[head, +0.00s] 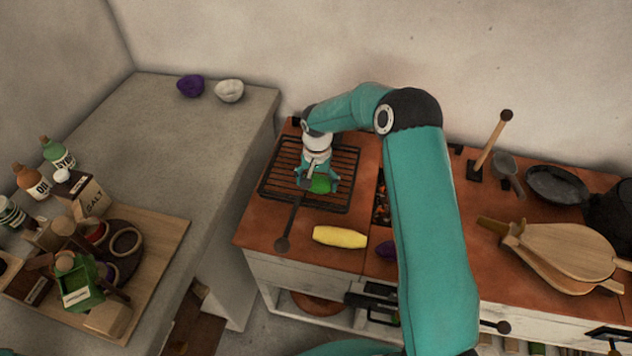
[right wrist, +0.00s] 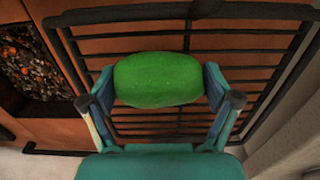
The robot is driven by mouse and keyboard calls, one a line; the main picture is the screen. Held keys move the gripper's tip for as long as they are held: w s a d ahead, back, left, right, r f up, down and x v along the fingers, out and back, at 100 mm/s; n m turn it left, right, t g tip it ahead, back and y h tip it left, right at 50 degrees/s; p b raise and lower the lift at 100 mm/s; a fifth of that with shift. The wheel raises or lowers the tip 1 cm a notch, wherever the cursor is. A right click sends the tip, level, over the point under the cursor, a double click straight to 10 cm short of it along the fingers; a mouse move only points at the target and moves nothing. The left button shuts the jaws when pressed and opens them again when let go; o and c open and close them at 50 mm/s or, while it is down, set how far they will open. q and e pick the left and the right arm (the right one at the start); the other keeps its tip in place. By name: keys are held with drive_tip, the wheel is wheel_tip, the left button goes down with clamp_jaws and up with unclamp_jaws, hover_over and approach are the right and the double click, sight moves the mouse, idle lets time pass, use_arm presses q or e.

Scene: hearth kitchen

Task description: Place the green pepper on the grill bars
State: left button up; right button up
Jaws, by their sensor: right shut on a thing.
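The green pepper (head: 320,185) is between the fingers of my right gripper (head: 317,178), over the front part of the grill bars (head: 285,165) in the head view. In the right wrist view the pepper (right wrist: 158,79) sits between both fingertips of my right gripper (right wrist: 160,88), which is shut on it. The dark grill bars (right wrist: 245,75) lie behind and below the pepper. I cannot tell whether the pepper touches the bars. My left gripper is not in view.
An ember opening (right wrist: 35,60) is next to the grill. Wooden bellows (head: 565,250) and a pan (head: 556,184) are on the right. A grey counter (head: 215,130) is on the left.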

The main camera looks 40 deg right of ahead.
sight(317, 177)
drive_tip(key=shift+f, duration=0.15)
drive_tip(key=o, duration=1)
drive_tip(key=shift+c, duration=0.2)
drive_tip(key=shift+r, duration=0.55)
wheel_tip(317, 177, up, 11)
drive_tip(key=shift+r+b, duration=0.15)
drive_tip(key=shift+b, duration=0.55)
